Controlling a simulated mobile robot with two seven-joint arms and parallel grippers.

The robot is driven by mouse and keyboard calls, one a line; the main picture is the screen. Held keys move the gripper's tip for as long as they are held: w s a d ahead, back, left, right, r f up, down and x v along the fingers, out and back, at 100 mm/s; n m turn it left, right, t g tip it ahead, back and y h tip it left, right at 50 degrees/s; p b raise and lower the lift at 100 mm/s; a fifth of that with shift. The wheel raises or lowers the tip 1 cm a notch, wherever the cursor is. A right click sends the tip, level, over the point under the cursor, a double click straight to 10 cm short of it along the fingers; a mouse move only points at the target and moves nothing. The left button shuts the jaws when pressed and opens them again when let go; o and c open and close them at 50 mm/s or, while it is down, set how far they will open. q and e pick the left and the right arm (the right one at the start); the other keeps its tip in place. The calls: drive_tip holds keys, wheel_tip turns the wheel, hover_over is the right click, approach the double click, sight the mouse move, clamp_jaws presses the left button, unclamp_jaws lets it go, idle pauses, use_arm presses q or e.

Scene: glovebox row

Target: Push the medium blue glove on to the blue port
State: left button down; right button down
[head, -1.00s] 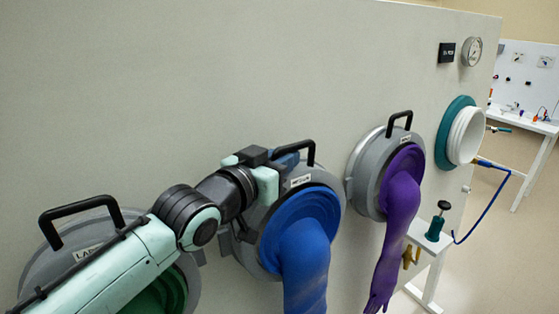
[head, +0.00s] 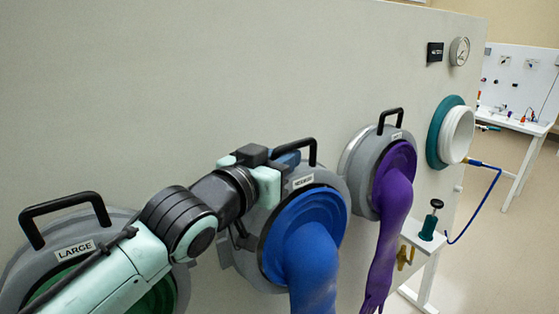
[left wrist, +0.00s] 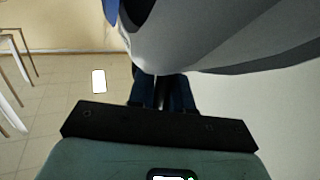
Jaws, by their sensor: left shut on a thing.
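The medium blue glove (head: 312,262) hangs from a grey ring (head: 262,200) with a label and a black handle (head: 312,150). My left gripper (head: 286,161) is shut at this handle, on the ring's upper left side; the exact grip is partly hidden. In the left wrist view my gripper's dark fingers (left wrist: 160,92) meet the underside of the pale grey ring (left wrist: 220,40). Behind the ring its seat on the wall is hidden, and I cannot tell the gap. No plainly blue port shows; a white port with a teal collar (head: 447,132) is at the right. My right gripper is not in view.
A purple glove (head: 393,205) on a grey ring hangs to the right. A green glove on a ring labelled LARGE (head: 75,250) is at left, partly behind my arm. A gauge (head: 459,50) sits high.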

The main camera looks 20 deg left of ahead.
use_arm(q)
drive_tip(key=shift+s+d+r, duration=0.1)
drive_tip(key=shift+s+d+r+b, duration=0.1)
drive_tip(key=shift+s+d+b, duration=0.2)
drive_tip(key=shift+d+b, duration=0.1)
drive_tip(key=shift+s, duration=0.1)
drive_tip(key=shift+s+d, duration=0.2)
drive_tip(key=shift+d, duration=0.15)
drive_tip(key=shift+s+d+b, duration=0.15)
drive_tip(key=shift+b, duration=0.2)
drive_tip(key=shift+s+d+r, duration=0.1)
drive_tip(key=shift+s+d, duration=0.05)
drive_tip(key=shift+d, duration=0.1)
